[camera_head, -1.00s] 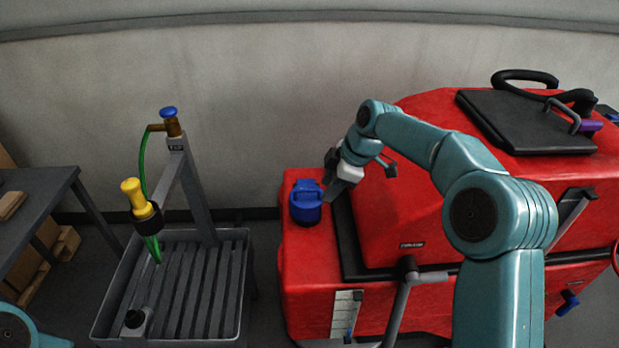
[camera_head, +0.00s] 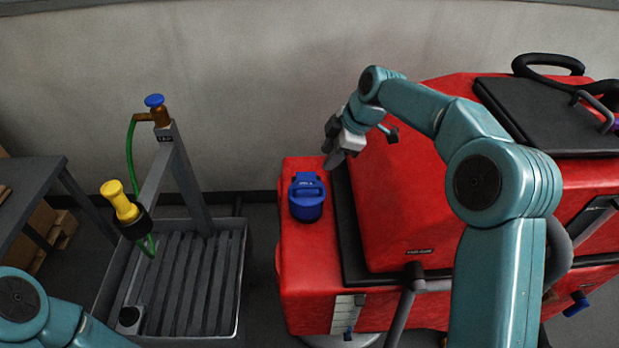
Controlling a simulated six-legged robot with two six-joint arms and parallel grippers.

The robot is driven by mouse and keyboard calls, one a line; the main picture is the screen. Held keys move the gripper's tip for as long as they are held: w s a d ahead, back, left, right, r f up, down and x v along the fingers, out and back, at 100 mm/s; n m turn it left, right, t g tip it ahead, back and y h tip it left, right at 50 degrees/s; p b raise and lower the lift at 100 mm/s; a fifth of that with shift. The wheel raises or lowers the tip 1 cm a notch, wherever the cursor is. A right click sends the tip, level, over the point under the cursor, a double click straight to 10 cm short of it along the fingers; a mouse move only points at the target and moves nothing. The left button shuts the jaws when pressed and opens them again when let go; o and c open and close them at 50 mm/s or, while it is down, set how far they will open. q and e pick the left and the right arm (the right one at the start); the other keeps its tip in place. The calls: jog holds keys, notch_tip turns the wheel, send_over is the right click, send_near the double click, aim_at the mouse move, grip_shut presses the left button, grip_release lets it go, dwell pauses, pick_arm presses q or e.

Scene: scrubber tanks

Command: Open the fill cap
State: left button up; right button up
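The blue fill cap (camera_head: 307,198) sits on the lower left ledge of the red scrubber machine (camera_head: 398,222). A raised handle shows on its top, and it appears closed. My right gripper (camera_head: 332,147) is above and to the right of the cap, apart from it, by the machine's sloped red body. Its dark fingers are small and partly overlap, so whether they are open or shut is unclear. My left arm shows at the lower left corner; its gripper is out of view.
A grey slatted basin (camera_head: 190,280) stands left of the machine, with a post, a blue-handled tap (camera_head: 155,101), a green hose and a yellow nozzle (camera_head: 120,200). A grey table (camera_head: 30,190) is at far left. A dark lid (camera_head: 545,115) tops the machine.

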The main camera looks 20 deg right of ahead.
aim_at(309, 187)
jog(key=p+x, duration=0.1)
jog(key=x, duration=1.2)
jog(key=shift+w+d+f+p, duration=0.1)
jog(key=shift+d+f+p, duration=0.1)
jog(key=shift+p, duration=0.2)
jog(key=shift+a+r, duration=0.1)
grip_shut()
